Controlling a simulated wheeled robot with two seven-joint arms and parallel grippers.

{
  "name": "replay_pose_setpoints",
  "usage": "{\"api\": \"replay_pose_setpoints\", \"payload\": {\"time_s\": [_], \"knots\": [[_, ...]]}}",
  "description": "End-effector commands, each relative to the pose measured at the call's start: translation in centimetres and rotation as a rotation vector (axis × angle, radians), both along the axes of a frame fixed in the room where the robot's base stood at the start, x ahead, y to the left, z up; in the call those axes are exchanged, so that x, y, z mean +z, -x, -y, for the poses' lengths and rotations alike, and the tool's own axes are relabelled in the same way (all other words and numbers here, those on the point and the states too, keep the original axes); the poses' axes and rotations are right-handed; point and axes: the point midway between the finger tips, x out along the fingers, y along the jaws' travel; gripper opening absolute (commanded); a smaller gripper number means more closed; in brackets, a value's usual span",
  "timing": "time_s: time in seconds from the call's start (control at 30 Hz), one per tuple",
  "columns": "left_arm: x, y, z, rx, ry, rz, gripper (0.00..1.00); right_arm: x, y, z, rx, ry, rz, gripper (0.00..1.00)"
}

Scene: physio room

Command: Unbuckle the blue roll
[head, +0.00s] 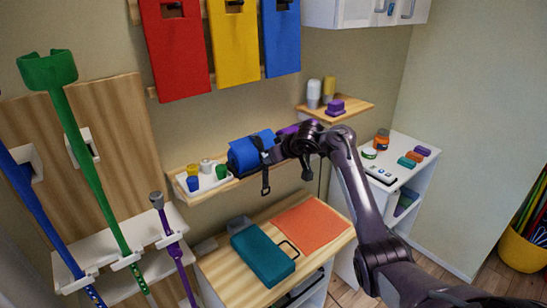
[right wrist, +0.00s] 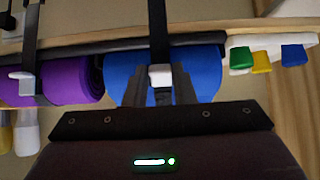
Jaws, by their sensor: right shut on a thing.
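The blue roll (head: 243,153) lies on the wooden wall shelf, with a dark strap (head: 265,183) around it whose end hangs below the shelf edge. In the right wrist view the blue roll (right wrist: 208,72) fills the middle, and a pale buckle (right wrist: 160,75) sits on its strap. My right gripper (head: 271,157) reaches in from the right at the roll's front. In the wrist view its two dark fingers (right wrist: 160,84) are closed on the buckle; their tips partly hide it. My left gripper is not in view.
A purple roll (right wrist: 62,82) with its own strap lies beside the blue one. A white tray (head: 205,184) of small coloured cups stands on the shelf left of the roll. Below is a wooden-topped cabinet (head: 222,272) with a teal case (head: 263,255) and an orange mat (head: 311,226).

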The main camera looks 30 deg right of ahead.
Motion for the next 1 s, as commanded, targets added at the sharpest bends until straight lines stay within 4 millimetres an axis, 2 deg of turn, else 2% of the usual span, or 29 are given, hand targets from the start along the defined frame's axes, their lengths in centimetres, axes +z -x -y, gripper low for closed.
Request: {"api": "replay_pose_setpoints", "payload": {"time_s": [0.03,0.5,1.0], "knots": [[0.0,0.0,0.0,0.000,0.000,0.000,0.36,0.6,-0.2,0.1,-0.002,0.002,-0.040,0.01],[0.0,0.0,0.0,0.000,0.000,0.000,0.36,2.0,-0.7,-0.2,0.000,0.028,-0.415,0.01],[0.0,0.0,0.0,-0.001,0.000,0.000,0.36,2.5,-1.1,-0.2,0.002,0.045,-0.615,0.01]]}}
